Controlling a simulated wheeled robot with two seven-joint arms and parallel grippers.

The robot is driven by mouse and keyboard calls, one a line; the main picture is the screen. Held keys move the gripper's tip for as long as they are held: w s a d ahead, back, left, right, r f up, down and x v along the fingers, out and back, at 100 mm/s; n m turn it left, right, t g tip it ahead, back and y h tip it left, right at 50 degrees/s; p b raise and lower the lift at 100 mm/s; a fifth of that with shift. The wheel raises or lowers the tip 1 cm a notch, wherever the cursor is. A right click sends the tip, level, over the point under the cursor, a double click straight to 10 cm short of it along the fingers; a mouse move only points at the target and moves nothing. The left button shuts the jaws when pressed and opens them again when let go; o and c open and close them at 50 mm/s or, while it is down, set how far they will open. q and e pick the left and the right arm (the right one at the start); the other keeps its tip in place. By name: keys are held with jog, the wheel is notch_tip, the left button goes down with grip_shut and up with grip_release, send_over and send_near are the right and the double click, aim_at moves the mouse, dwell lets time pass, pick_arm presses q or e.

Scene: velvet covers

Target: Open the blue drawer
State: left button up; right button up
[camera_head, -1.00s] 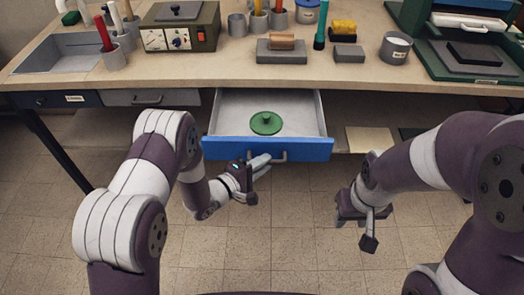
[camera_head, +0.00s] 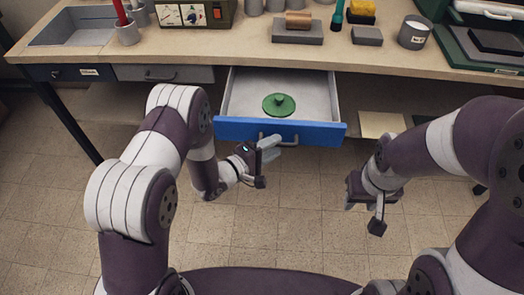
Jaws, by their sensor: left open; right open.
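The blue drawer (camera_head: 235,129) is pulled out from under the workbench, with its pale interior showing. A round green lid-like object (camera_head: 279,105) with a knob lies inside it. The drawer's grey handle (camera_head: 312,140) is on the blue front, its left part hidden behind my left gripper. My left gripper (camera_head: 267,162) is open just in front of the handle; I cannot tell whether it touches it. My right gripper (camera_head: 365,212) is open and empty, to the right of the drawer and lower in the view.
The workbench top (camera_head: 240,47) carries a sink (camera_head: 80,35), a control box (camera_head: 195,13), grey blocks and a grey cup (camera_head: 414,32). A closed grey drawer (camera_head: 190,74) and a dark drawer (camera_head: 60,73) are to the left. Tiled floor lies open below.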

pick_arm(q)
jog(key=v, duration=1.2)
jog(key=shift+p, duration=0.35)
